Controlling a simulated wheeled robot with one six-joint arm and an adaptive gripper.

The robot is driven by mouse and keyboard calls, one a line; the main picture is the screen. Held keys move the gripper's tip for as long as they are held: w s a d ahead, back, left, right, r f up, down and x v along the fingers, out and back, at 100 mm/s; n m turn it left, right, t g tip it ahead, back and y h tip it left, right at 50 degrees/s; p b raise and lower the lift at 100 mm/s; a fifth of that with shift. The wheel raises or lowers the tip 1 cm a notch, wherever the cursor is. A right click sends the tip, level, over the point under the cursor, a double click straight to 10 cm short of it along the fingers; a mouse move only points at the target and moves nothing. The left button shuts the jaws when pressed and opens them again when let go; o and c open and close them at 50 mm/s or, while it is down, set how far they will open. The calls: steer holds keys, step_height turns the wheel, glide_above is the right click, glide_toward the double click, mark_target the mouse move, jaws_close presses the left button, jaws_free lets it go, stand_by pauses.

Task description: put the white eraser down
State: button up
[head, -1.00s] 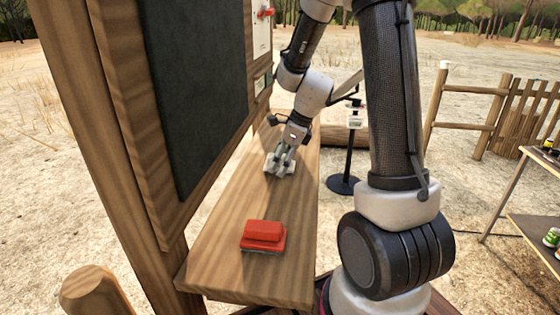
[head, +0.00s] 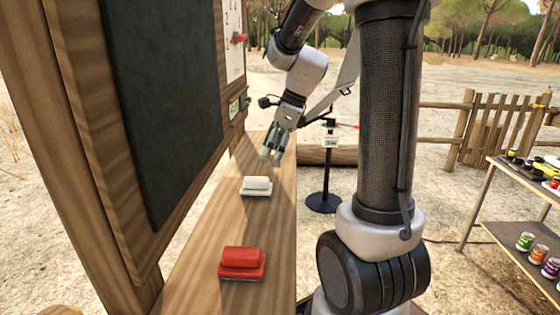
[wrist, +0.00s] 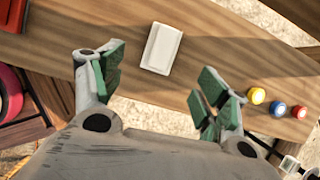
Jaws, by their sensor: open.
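The white eraser (head: 257,186) lies flat on the wooden ledge (head: 215,213) below the dark board, beyond the red eraser (head: 242,263). My gripper (head: 274,154) is open and empty, raised above the ledge and farther back than the white eraser, apart from it. In the wrist view, the white eraser (wrist: 161,48) lies on the wood ahead of the spread green-padded fingers of my gripper (wrist: 158,85), with nothing between them. A corner of the red eraser (wrist: 10,14) shows at the upper left there.
The dark board (head: 170,90) rises along the ledge's left side. In the wrist view, yellow, blue and red round pieces (wrist: 277,107) sit near the ledge edge. A black stand (head: 325,170) is behind my arm; a shelf with paint jars (head: 525,242) is at the right.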

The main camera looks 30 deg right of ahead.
steer(key=s+r+n+h, duration=0.2)
steer(key=s+n, duration=0.8)
steer(key=n, duration=0.2)
steer(key=s+r+n+t+h, duration=0.1)
steer(key=s+r+n, duration=0.2)
steer(key=s+n, duration=0.8)
steer(key=shift+s+n+t+h, duration=0.15)
steer(key=shift+n+t+h, duration=0.2)
steer(key=shift+n, duration=0.25)
